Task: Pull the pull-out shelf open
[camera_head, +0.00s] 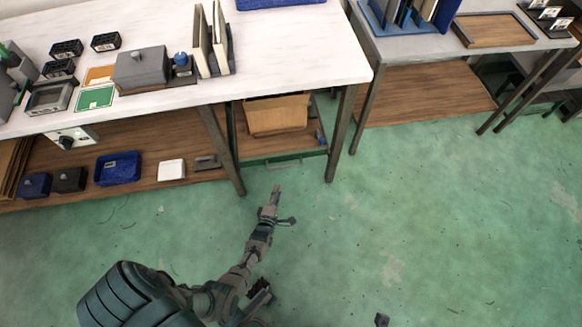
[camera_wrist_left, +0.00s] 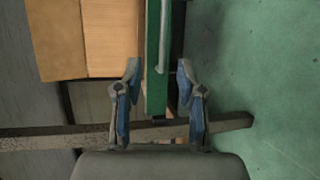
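The pull-out shelf (camera_head: 295,152) sits low under the white table, with a green front edge. A thin pale handle bar (camera_head: 283,163) runs along that edge. In the left wrist view the green front (camera_wrist_left: 153,85) runs up the picture, and the handle (camera_wrist_left: 164,40) ends near my fingertips. My left gripper (camera_wrist_left: 158,72) is open, its two fingers on either side of the green front, with gaps visible. In the head view the left gripper (camera_head: 276,190) points at the shelf front. A small dark part at the bottom edge may be my right gripper (camera_head: 382,320); its fingers cannot be made out.
A cardboard box (camera_head: 277,115) stands on the pull-out shelf, and table legs (camera_head: 340,135) flank it. A lower wooden shelf (camera_head: 140,187) at left holds a blue bin (camera_head: 118,168) and small boxes. The green floor (camera_head: 400,210) before and right of the shelf is clear.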

